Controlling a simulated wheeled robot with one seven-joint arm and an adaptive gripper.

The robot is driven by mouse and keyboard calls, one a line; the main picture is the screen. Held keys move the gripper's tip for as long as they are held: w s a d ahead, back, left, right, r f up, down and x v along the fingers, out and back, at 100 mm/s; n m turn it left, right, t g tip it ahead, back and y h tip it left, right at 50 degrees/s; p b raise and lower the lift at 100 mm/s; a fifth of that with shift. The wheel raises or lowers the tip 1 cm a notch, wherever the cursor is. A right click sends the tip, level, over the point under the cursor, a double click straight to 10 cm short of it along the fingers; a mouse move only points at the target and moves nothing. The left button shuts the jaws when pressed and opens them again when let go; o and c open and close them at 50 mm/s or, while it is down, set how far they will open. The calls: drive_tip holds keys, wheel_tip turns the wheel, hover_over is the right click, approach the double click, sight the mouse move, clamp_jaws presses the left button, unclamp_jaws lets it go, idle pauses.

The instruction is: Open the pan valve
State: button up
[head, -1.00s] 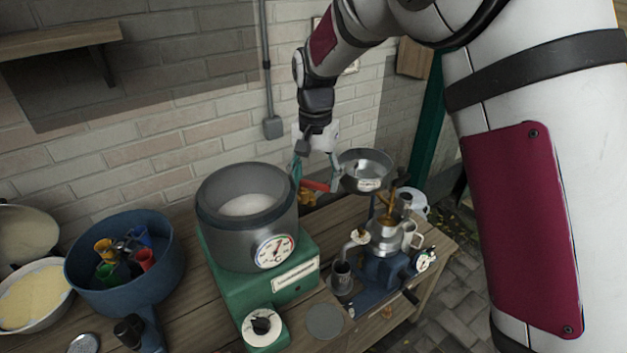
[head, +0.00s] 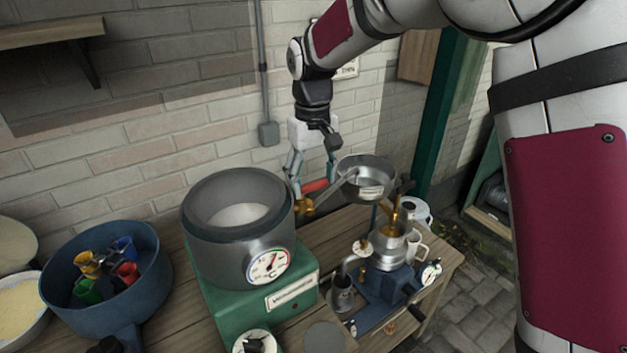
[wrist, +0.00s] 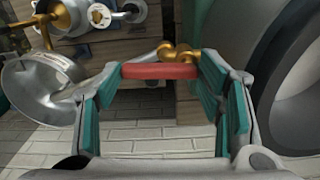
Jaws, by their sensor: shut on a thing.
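The pan valve is a brass fitting (head: 305,207) with a red bar handle (head: 315,185), beside a round metal pan (head: 367,186). In the wrist view, the red handle (wrist: 160,71) spans between my fingertips, with the brass body (wrist: 178,53) just beyond it. My gripper (head: 314,184) points down and is shut on the red handle, one teal-padded finger at each end. The pan also shows at the left of the wrist view (wrist: 38,88). The inside of the valve is hidden.
A large grey vessel (head: 240,247) with a dial stands on a green base (head: 225,308), close to the left of the valve. A blue metal device (head: 385,287) with cups stands at right. A blue tub (head: 62,262) holds coloured cups. A brick wall rises behind.

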drive_tip(key=shift+a+n, duration=0.1)
drive_tip(key=shift+n, duration=0.4)
drive_tip(key=o, duration=1.1)
drive_tip(key=shift+o, duration=0.2)
drive_tip(key=shift+w, duration=0.1)
wheel_tip(320, 180, up, 12)
